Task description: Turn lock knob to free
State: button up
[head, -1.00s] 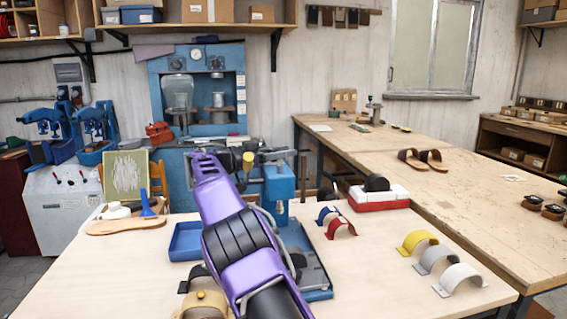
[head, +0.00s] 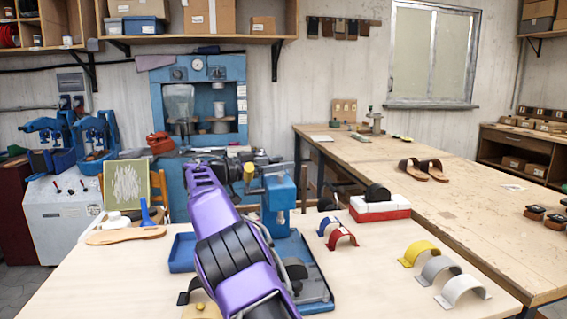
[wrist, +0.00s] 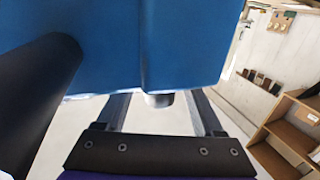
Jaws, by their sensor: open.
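The blue press (head: 279,192) stands on the front table, on a blue base (head: 318,290). A small yellow knob (head: 248,172) shows at the left of its head; I cannot tell for sure that it is the lock knob, nor how it is turned. My purple arm reaches up beside the press, and my gripper is mostly hidden in the head view. In the wrist view my gripper (wrist: 157,100) is open, its two fingers apart and pointing at the blue press body (wrist: 190,45). A short grey cylinder (wrist: 158,99) shows between them, beneath the body. A dark cylinder (wrist: 40,90) is at left.
A blue tray (head: 181,253) lies left of my arm. Red and blue strap pieces (head: 342,238) and yellow, grey and white arches (head: 420,252) lie to the right. A red-and-white block (head: 380,207) with a black roll stands behind them.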

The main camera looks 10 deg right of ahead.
jog(key=p+v, duration=0.1)
jog(key=v, duration=1.5)
jog(key=shift+p, duration=0.3)
jog(key=shift+r, duration=0.1)
